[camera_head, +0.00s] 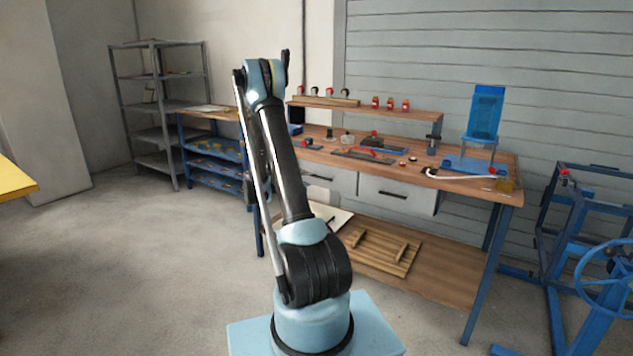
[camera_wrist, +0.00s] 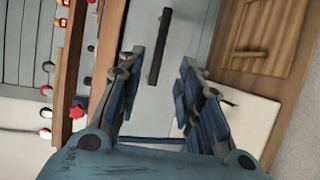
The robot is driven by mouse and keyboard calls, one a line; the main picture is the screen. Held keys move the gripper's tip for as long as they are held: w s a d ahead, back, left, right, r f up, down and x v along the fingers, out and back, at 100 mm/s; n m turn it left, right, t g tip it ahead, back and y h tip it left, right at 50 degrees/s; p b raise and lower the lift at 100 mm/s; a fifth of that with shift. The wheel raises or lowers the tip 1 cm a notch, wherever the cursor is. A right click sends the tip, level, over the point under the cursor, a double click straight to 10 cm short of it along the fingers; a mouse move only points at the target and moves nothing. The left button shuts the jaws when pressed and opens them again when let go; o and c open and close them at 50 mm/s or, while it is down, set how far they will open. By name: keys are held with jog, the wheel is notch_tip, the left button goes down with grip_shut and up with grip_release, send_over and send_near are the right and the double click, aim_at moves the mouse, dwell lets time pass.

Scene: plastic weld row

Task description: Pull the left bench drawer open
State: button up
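The left bench drawer (camera_head: 342,183) is a grey front with a dark bar handle under the bench top, partly hidden by my arm in the head view. It looks shut. In the wrist view, turned sideways, a grey drawer front (camera_wrist: 185,25), apparently the left one, carries a dark handle (camera_wrist: 160,46). My gripper (camera_wrist: 158,63) is open and empty. Its two fingers appear on either side of the handle's lower end in the picture; whether they reach its depth I cannot tell. In the head view my gripper is mostly hidden behind my arm.
The right drawer (camera_head: 412,197) looks shut. The bench top (camera_head: 505,160) holds tools and a blue press (camera_head: 485,115). A wooden pallet (camera_head: 385,250) and a pale sheet (camera_head: 335,218) lie on the lower shelf. A blue frame with a wheel (camera_head: 600,275) stands right. Floor at left is clear.

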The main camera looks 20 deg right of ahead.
jog(key=x, duration=0.8)
grip_shut()
